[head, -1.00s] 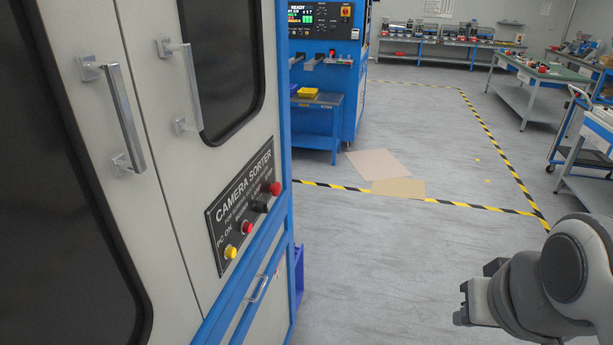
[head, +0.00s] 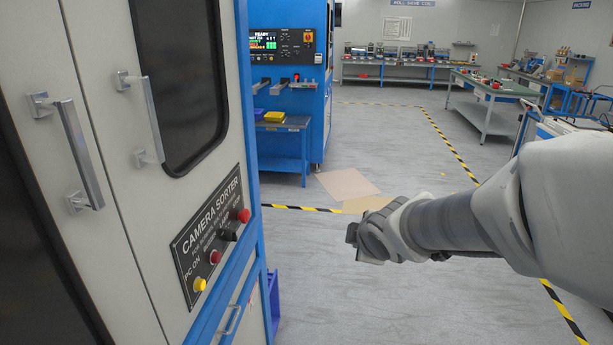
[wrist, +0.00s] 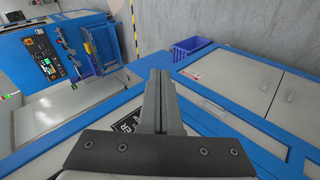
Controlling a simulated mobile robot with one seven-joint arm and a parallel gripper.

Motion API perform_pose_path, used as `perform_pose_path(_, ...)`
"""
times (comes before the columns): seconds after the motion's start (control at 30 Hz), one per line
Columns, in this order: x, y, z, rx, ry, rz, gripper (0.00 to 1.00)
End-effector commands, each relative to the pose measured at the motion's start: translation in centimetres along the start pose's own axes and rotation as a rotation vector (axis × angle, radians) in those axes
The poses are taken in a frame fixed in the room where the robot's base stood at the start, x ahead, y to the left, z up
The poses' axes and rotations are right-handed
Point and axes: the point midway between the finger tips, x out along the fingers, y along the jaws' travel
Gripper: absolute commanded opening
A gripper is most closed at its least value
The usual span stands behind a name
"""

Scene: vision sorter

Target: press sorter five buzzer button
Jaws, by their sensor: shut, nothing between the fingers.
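A black "CAMERA SORTER" panel (head: 209,222) is on the front of the pale cabinet at left. It carries a slanted row of buttons: yellow (head: 199,284) beside "PC ON", red (head: 214,257), black (head: 229,235) and red (head: 243,215). The other small labels are too small to read surely. My gripper (head: 352,241) is to the right of the panel in the head view, apart from it, over open floor. In the wrist view the fingers (wrist: 162,84) are shut and empty. Part of the lettered panel (wrist: 124,127) shows behind them; its buttons are hidden.
The cabinet has metal handles (head: 80,153) and a blue frame edge (head: 226,290) projecting below the panel. A second blue machine (head: 322,80) with a side table stands beyond. A purple bin (wrist: 190,47) is by the cabinet.

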Motion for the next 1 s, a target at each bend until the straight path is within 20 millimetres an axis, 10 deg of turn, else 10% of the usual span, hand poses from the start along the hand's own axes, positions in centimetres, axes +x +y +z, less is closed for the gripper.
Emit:
perform_pose_path(0.2, 7.1, -2.8, -7.8, -0.458, 0.28, 0.026, 0.0)
perform_pose_path(0.43, 10.2, -6.7, -13.9, -0.744, 0.538, 0.099, 0.0)
perform_pose_path(1.0, 10.6, -8.1, -15.9, -0.825, 0.629, 0.138, 0.0)
